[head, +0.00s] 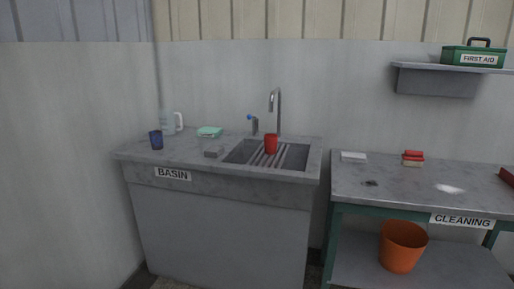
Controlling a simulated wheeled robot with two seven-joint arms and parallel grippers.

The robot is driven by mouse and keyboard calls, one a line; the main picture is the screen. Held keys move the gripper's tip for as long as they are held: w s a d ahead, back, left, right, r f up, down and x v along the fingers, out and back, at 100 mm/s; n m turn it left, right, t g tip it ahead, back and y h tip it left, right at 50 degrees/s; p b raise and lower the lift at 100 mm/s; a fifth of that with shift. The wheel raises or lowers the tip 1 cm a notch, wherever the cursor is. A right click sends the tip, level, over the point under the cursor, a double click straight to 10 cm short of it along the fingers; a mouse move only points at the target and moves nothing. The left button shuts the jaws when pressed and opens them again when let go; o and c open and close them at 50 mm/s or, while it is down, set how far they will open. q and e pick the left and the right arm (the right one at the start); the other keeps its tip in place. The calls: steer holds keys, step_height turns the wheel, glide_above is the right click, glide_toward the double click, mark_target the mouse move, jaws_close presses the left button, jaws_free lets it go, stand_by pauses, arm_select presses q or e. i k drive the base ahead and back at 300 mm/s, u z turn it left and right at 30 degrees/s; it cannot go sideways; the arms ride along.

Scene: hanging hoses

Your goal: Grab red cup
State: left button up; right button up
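The red cup (271,144) stands upright at the sink basin, below the faucet (277,110), at the middle of the head view. It appears to be on the striped drain rack (268,157) over the sink. Nothing holds it. Neither of my grippers shows in the head view.

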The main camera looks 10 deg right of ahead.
mark_target(271, 140)
steer(key=u, duration=0.7)
steer(key=i, duration=1.75)
steer(key=z, duration=0.6)
